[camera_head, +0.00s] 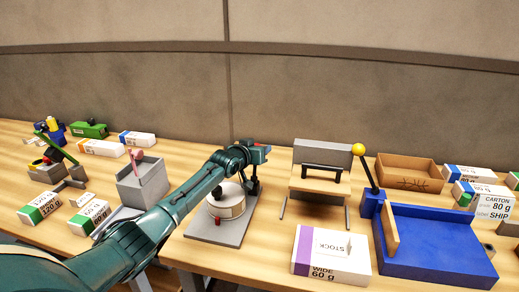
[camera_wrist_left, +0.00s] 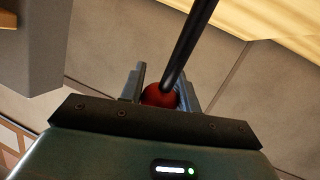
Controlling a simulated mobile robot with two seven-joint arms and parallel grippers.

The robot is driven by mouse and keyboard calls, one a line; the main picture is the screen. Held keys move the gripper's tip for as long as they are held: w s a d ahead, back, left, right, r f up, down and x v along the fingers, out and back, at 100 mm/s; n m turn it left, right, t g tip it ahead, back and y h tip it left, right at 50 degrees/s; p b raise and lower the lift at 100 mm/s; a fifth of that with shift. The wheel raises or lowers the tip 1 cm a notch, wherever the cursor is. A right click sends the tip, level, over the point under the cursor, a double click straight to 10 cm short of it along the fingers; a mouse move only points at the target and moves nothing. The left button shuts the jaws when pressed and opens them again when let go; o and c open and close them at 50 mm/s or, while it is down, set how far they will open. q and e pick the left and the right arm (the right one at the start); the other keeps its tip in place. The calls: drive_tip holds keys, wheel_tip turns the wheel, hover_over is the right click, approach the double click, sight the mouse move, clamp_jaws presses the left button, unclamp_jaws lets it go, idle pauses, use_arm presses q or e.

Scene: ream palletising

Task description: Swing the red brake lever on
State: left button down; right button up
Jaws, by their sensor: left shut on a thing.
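My left gripper is shut on the red ball knob (camera_wrist_left: 158,96) of a lever. The left wrist view shows the gripper (camera_wrist_left: 162,88) with a finger on each side of the knob, and the black lever rod (camera_wrist_left: 190,42) running up from it. In the head view my left arm reaches over a grey base plate (camera_head: 236,233) that carries a round cream drum (camera_head: 226,207). My wrist and arm cover part of this fixture, and I cannot make out the held knob there. A small red part (camera_head: 218,221) shows at the drum's front. My right gripper is not in view.
A white STOCK ream (camera_head: 330,262) and a blue tray (camera_head: 435,240) with a yellow-knobbed lever (camera_head: 358,149) stand right. A grey stand (camera_head: 322,152) with a black handle is behind the ream. A grey box (camera_head: 143,185) and several reams stand left. Bare table lies between the fixtures.

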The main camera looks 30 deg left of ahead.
use_arm(q)
drive_tip(key=shift+s+f, duration=0.15)
drive_tip(key=shift+f, duration=0.65)
drive_tip(key=c, duration=1.5)
unclamp_jaws()
drive_tip(key=o, duration=0.3)
drive_tip(key=shift+o, duration=0.8)
drive_tip(key=shift+r, duration=0.3)
drive_tip(key=v, duration=1.3)
